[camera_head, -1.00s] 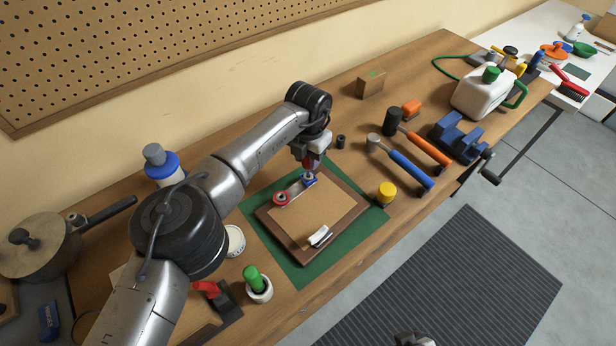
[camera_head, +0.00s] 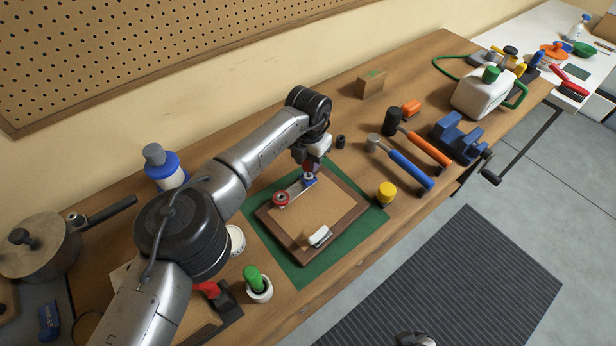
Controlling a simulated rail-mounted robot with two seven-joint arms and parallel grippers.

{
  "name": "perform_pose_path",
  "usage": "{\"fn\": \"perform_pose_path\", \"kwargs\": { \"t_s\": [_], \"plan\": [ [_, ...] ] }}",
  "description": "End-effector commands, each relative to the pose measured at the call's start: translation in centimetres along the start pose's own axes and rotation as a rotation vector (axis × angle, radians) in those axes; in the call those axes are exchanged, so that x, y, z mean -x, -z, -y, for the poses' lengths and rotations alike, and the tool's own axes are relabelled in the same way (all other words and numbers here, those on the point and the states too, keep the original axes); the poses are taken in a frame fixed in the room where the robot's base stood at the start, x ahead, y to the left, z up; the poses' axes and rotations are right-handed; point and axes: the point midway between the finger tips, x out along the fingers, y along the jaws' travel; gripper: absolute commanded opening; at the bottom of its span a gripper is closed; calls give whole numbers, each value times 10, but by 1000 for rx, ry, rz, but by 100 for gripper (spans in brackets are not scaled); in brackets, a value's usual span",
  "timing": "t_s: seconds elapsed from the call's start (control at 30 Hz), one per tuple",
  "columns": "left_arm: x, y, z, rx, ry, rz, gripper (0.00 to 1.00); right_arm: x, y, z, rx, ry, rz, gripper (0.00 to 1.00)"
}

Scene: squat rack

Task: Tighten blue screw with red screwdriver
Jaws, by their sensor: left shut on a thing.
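My left gripper (camera_head: 312,164) points down over the board and is shut on the red screwdriver (camera_head: 308,169), which is mostly hidden by the fingers. The blue screw (camera_head: 310,181) sits at the upper right end of a small metal bar (camera_head: 295,190) on the board. The screwdriver is right above the blue screw; whether its tip touches the head is too small to tell. A red round piece (camera_head: 281,199) is at the bar's lower left end.
The brown-framed board (camera_head: 318,212) lies on a green mat (camera_head: 303,276) with a white clip (camera_head: 320,236) at its front. A yellow cap (camera_head: 386,192), a blue-handled hammer (camera_head: 409,170) and a blue vise (camera_head: 459,138) stand to the right. A green-topped holder (camera_head: 256,283) is at the front left.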

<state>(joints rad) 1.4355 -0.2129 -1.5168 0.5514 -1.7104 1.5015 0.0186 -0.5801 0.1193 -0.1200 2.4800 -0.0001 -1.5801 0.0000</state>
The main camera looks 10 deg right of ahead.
Motion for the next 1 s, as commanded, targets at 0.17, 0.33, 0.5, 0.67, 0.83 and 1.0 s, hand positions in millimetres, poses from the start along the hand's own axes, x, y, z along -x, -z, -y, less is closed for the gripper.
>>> {"fn": "perform_pose_path", "kwargs": {
  "t_s": [0.17,0.33,0.5,0.67,0.83,1.0],
  "plan": [
    [-1,0,0,0,0,0,0,0,0,1,-4,3,-1,100],
    [-2,0,0,0,0,0,0,0,0,1,-4,3,-1,100],
    [-2,0,0,0,0,0,47,0,0,1,-4,3,-1,100],
    [-2,0,0,0,0,0,62,0,0,0,-1,1,0,100],
    [-2,0,0,0,0,0,63,0,0,-1,4,-3,1,100],
    [-2,0,0,0,0,0,80,0,0,-2,6,-5,1,100]
  ]
}}
